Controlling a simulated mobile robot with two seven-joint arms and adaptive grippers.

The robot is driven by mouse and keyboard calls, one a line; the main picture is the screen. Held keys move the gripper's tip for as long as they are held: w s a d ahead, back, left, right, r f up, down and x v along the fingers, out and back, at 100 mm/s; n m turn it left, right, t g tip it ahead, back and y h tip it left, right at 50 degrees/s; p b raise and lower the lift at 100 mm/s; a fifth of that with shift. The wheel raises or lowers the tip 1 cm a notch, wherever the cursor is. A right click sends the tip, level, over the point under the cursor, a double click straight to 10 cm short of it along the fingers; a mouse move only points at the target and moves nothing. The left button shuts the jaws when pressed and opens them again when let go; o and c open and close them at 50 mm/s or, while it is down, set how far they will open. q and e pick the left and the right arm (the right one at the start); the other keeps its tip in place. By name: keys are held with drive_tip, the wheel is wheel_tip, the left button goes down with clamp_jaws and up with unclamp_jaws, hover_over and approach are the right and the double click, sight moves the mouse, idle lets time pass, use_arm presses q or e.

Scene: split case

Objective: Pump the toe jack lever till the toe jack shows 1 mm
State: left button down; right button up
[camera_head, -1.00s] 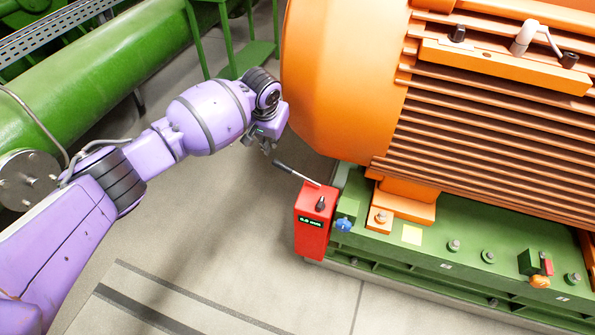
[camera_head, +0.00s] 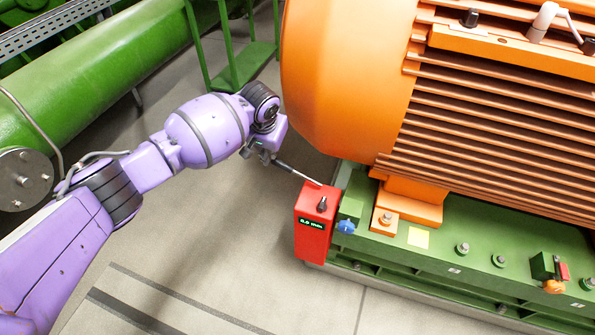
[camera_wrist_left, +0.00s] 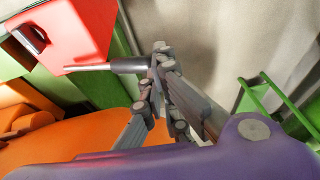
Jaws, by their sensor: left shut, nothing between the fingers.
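The red toe jack (camera_head: 313,235) stands on the floor at the left end of the green motor base. Its small display (camera_head: 311,223) seems to read 0.0 mm. The lever (camera_head: 298,173) rises from the jack's top toward the upper left, with a dark grip at its end. My left gripper (camera_head: 266,156) is at that end. In the left wrist view, the lever's dark grip (camera_wrist_left: 128,65) meets or passes behind the closed fingers (camera_wrist_left: 158,85). I cannot tell whether they touch. The red jack (camera_wrist_left: 75,30) fills that view's upper left. My right gripper is not in view.
The large orange motor (camera_head: 345,80) is close to the right of my left wrist. Its green base (camera_head: 450,225) extends right behind the jack. A green pipe (camera_head: 100,85) and a green stand (camera_head: 235,75) are behind. The floor left of the jack is clear.

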use_arm(q)
wheel_tip(320, 180, down, 9)
drive_tip(key=b, duration=0.3)
drive_tip(key=shift+a, duration=0.4)
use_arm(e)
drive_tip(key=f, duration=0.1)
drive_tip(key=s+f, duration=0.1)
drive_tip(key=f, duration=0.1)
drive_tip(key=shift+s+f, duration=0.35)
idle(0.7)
use_arm(q)
drive_tip(key=shift+f, duration=0.1)
drive_tip(key=r+p, duration=0.4)
drive_tip(key=r, duration=0.1)
drive_tip(key=shift+w+d+r, duration=0.1)
drive_tip(key=shift+d, duration=0.1)
wheel_tip(320, 180, up, 2)
drive_tip(key=shift+d+p, duration=0.1)
drive_tip(key=shift+p, duration=0.8)
drive_tip(key=shift+d+r+p, duration=0.1)
drive_tip(key=shift+r+p, duration=0.8)
drive_tip(key=shift+r, duration=0.2)
drive_tip(key=shift+f, duration=0.1)
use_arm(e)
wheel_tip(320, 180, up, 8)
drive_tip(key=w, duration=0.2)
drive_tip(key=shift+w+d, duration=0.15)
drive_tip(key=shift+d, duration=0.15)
